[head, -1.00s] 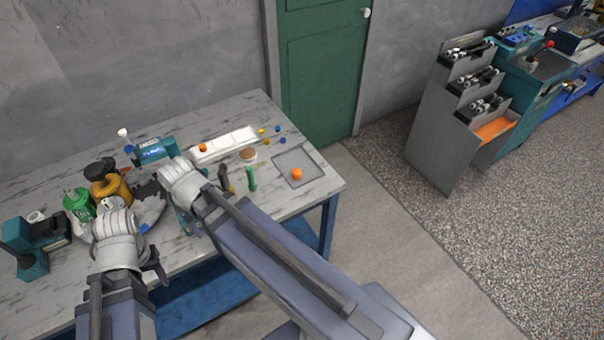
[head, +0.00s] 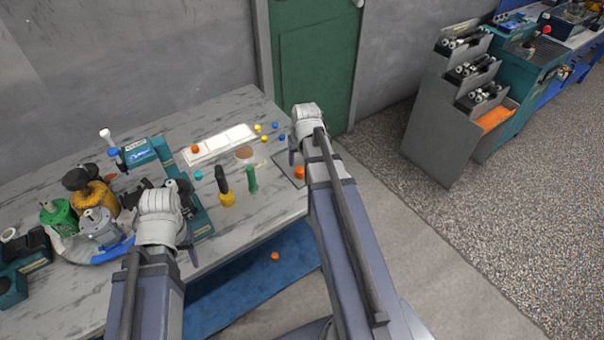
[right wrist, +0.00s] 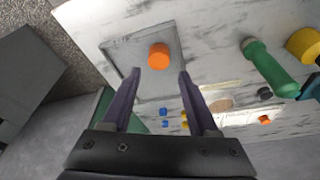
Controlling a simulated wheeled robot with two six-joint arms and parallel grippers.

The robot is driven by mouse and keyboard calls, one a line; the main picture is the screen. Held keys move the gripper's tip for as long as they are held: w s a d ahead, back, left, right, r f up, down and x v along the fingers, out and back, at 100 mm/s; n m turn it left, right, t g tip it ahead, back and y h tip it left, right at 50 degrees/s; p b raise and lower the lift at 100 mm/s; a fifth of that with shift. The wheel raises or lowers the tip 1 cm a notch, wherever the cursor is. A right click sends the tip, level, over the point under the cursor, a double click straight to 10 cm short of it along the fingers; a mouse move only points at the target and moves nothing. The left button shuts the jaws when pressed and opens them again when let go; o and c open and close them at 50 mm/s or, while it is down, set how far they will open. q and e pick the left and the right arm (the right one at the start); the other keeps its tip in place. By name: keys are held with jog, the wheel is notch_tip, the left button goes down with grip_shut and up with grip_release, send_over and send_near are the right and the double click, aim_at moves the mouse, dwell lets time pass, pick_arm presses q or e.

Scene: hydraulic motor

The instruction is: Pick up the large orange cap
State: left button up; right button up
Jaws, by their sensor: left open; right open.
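The large orange cap (head: 299,172) sits on a flat grey tray (head: 284,164) at the right end of the table, partly covered by my right arm in the head view. In the right wrist view the cap (right wrist: 159,56) lies on the tray (right wrist: 127,59), just beyond and between the fingertips. My right gripper (right wrist: 154,78) is open and empty above the tray, not touching the cap. It also shows in the head view (head: 298,150). My left gripper (head: 165,190) is open over the left part of the table; its fingertips are largely hidden.
A smaller orange cap (head: 195,149) sits on a white tray (head: 225,141). Motor parts crowd the left side. Another orange piece (head: 275,256) lies on the blue lower shelf.

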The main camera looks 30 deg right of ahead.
aim_at(300, 170)
jog(key=shift+b+x, duration=3.05)
jog(key=shift+x, duration=0.45)
jog(key=shift+s, duration=0.1)
jog(key=shift+c, duration=0.2)
grip_shut()
